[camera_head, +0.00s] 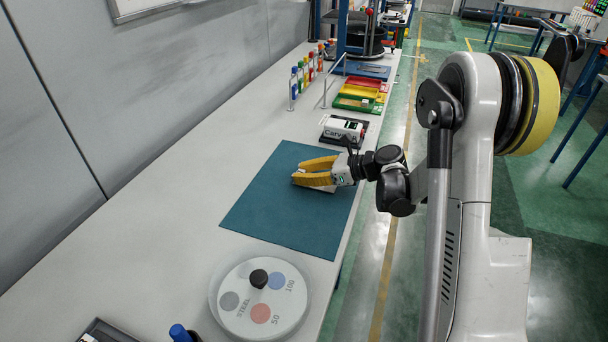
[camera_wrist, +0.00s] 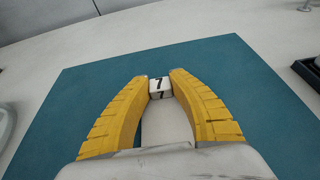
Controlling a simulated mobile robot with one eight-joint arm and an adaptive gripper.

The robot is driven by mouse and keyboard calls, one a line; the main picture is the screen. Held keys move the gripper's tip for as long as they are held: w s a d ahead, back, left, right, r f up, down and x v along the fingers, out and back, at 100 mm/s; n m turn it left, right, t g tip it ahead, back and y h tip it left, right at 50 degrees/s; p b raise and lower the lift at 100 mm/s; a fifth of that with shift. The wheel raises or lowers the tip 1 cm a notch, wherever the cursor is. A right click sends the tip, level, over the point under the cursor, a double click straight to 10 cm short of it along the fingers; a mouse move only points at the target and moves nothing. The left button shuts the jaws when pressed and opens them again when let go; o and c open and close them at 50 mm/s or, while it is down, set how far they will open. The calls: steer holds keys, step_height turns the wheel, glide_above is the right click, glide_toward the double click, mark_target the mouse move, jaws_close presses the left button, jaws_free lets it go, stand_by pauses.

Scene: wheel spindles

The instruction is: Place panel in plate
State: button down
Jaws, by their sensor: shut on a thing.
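My gripper (camera_head: 297,173), with its yellow fingers, is low over the far part of the teal mat. It also shows in the wrist view (camera_wrist: 161,80), where its fingertips are shut on a small white block marked 7 (camera_wrist: 160,87), which I take as the panel. A longer pale strip extends from the block back between the fingers; I cannot tell whether they are one piece. A pale round plate (camera_head: 228,316), marked STEEL, 50 and 100, lies at the near end of the table, clear of my gripper. Grey, blue and red discs show on it, with a black knob near its middle.
The teal mat (camera_head: 263,220) has free room around my gripper. A dark tray with a white lettered box (camera_head: 342,128) lies just beyond it. Green, yellow and red trays (camera_head: 360,93) and several small bottles (camera_head: 293,88) stand farther back. A dark-blue-topped object (camera_head: 180,333) is near the plate.

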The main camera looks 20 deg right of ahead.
steer(key=r+p, duration=0.1)
steer(key=r, duration=0.1)
steer(key=d+r+p, duration=0.1)
steer(key=r, duration=0.1)
steer(key=shift+r, duration=0.25)
steer(key=d+r+p, duration=0.4)
steer(key=d+r, duration=0.2)
steer(key=d, duration=0.5)
steer(key=r+m+t+h, duration=0.2)
steer(key=m+t+h, duration=0.1)
glide_above(305, 171)
steer(key=s+d, duration=0.2)
steer(key=d, duration=0.1)
steer(key=s+a+r+m+t+h, duration=0.1)
steer(key=s+a+r+m+h, duration=0.1)
steer(key=s, duration=0.5)
steer(key=shift+s+a+m+t+h, duration=0.25)
steer(key=shift+a+m+t+h, duration=0.15)
steer(key=shift+a+m+h, duration=0.6)
steer(key=shift+r, duration=0.1)
